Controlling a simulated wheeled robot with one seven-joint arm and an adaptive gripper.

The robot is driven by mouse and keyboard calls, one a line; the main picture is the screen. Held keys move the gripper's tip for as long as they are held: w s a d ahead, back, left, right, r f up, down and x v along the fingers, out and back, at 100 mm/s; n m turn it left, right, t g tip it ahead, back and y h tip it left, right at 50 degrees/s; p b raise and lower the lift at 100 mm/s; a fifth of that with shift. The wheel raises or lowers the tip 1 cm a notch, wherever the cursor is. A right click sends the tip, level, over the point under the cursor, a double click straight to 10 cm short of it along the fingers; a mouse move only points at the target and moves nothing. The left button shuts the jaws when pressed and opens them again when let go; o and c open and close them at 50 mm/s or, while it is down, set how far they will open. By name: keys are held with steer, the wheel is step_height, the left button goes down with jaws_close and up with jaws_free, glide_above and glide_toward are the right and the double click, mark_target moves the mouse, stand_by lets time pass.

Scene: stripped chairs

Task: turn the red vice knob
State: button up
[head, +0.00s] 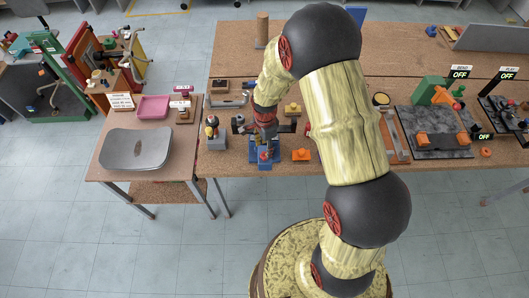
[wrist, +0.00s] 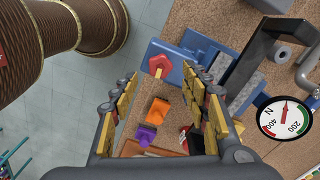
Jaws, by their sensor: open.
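The blue vice (head: 263,165) stands at the front edge of the wooden bench, below my gripper (head: 265,126) in the head view. Its red knob (wrist: 161,66) shows in the wrist view as a faceted red head on a short tan shaft. The vice body (wrist: 172,56) is beside and behind the knob there. My gripper (wrist: 159,80) is open and empty. The knob appears in the gap between the two fingertips, near their ends. I cannot tell whether either finger touches it. In the head view my gripper and wrist partly hide the vice.
An orange block (wrist: 158,110) and a purple piece (wrist: 146,135) lie near the vice. A dial gauge (wrist: 285,118) is at the right of the wrist view. Open floor lies in front of the bench.

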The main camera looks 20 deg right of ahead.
mark_target(265, 155)
steer(key=shift+f, duration=2.4)
steer(key=c, duration=0.3)
steer(key=c, duration=0.8)
steer(key=shift+c, duration=0.3)
steer(key=shift+n, duration=0.4)
